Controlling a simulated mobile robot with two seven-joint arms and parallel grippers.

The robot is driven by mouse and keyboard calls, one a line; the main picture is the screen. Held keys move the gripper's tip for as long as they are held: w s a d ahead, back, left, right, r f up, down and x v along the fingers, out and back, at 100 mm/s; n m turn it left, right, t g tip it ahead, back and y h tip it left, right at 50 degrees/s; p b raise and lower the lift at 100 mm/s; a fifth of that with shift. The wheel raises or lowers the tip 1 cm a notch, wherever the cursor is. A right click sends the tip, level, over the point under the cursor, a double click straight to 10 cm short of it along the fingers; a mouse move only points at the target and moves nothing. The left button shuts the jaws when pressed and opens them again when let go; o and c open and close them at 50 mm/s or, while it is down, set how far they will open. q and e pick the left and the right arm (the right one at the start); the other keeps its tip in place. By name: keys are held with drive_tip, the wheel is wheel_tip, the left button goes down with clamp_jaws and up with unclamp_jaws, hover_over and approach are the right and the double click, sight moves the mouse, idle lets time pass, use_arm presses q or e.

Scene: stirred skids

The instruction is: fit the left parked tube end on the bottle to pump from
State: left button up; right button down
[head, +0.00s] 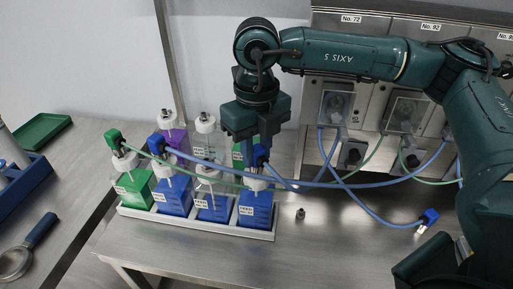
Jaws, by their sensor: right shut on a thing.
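My right gripper (259,146) points down over the tray and is shut on a blue tube end (261,156). The tube end is above the white cap of the front-right blue bottle (256,210); I cannot tell whether they touch. A blue tube runs from it toward the pumps (338,104). Another blue tube end (429,217) is at the table's right. A blue tube end (157,144) sits on another blue bottle (173,196), and a green one (114,139) on the front-left green bottle (134,189). My left gripper is out of view.
The bottles stand in a pale tray (196,224); purple, clear and green ones are behind. Tubes cross in front of the pump panel. A small dark fitting (300,214) stands on the table. A blue rack (22,186), green tray (42,132) and magnifier (40,232) are left.

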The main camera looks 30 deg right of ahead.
drive_tip(key=c, duration=0.8)
unclamp_jaws()
drive_tip(key=shift+o, duration=0.2)
wheel_tip(320, 180, up, 2)
drive_tip(key=shift+p, duration=0.6)
drive_tip(key=shift+r+p, duration=1.65)
drive_tip(key=shift+r, duration=1.4)
